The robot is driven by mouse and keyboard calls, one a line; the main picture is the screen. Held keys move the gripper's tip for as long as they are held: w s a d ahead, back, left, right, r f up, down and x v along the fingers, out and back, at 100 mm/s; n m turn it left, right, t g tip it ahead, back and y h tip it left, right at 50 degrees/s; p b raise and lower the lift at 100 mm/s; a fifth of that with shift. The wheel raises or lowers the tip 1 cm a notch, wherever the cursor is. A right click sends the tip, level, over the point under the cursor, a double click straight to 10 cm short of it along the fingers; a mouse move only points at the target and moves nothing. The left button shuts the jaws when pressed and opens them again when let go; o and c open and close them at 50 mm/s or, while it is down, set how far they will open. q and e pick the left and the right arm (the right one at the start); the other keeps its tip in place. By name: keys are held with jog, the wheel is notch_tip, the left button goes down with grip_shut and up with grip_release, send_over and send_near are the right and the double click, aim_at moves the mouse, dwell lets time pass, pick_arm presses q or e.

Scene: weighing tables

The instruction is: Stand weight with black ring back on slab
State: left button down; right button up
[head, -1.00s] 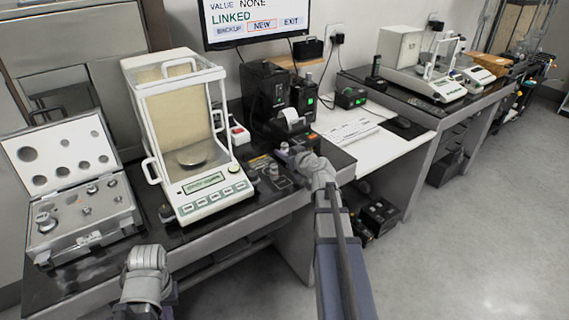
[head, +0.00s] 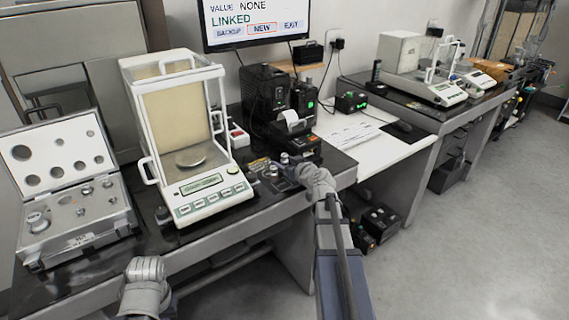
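A dark slab (head: 263,166) lies on the near table, right of the balance. Small metal weights stand at it, one (head: 273,172) near its middle and one (head: 284,158) farther back. They are too small to tell which has a black ring. My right gripper (head: 294,170) is low over the slab's right side, close to these weights. Its fingers are small and partly hidden by my wrist, so I cannot tell whether they hold anything. My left gripper (head: 146,272) is at the bottom left, in front of the table edge, with its fingers hidden.
A glass-doored balance (head: 207,195) stands left of the slab. An open weight case (head: 75,240) is at the far left, with a small dark-based weight (head: 163,215) between them. A label printer (head: 292,122) stands behind the slab. White paper (head: 350,135) lies to the right.

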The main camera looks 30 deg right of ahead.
jog(key=shift+r, duration=0.25)
jog(key=p+v, duration=0.3)
jog(key=v, duration=0.9)
jog(key=shift+p, duration=0.4)
